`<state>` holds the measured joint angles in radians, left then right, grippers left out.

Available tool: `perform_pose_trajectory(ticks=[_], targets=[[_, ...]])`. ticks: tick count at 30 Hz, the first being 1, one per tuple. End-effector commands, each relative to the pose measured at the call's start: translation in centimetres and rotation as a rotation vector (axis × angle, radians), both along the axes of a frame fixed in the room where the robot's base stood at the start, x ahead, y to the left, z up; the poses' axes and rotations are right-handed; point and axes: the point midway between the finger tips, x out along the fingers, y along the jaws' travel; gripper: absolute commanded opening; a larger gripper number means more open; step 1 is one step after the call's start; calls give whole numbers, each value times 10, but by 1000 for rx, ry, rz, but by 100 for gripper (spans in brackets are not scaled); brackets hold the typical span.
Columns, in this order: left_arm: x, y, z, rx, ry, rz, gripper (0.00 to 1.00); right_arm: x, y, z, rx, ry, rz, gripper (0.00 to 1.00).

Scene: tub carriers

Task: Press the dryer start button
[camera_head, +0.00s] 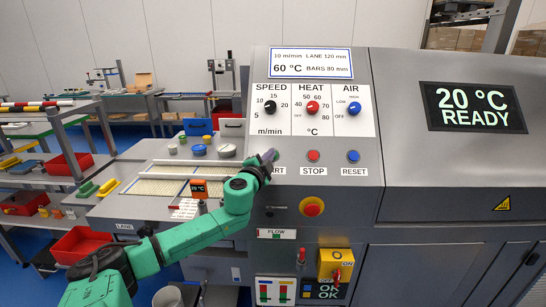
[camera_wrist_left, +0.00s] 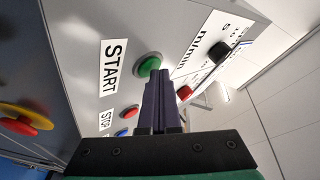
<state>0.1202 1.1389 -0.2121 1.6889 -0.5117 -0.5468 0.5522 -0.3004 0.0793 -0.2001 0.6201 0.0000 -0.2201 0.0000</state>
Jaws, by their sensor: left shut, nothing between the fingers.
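The green start button (camera_wrist_left: 149,66) shows in the left wrist view on the grey dryer panel, beside the START label (camera_wrist_left: 112,67). My left gripper (camera_wrist_left: 157,82) is shut and empty, its dark fingers pointing at the panel. The fingertips overlap the button's lower edge in that view; I cannot tell whether they touch it. In the head view my left gripper (camera_head: 268,158) is at the panel's left side and hides most of the button and part of its label. My right gripper is not in view.
The red stop button (camera_head: 313,155) and blue reset button (camera_head: 353,156) are to the right. A red emergency knob (camera_head: 311,207) on yellow sits below. Three knobs are above. The display (camera_head: 474,107) reads 20 °C READY. A lane with bars (camera_head: 155,188) lies left.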

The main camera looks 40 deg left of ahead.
Motion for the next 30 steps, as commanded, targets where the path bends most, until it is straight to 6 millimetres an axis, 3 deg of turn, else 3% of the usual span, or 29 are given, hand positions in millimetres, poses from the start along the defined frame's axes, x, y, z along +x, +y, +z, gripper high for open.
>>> perform_pose_trajectory(ticks=[26, 30], targets=[[-5, -3, 5, 1, 1, 1, 0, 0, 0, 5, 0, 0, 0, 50], [-10, -7, 14, -1, 2, 0, 0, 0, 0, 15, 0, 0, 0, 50]])
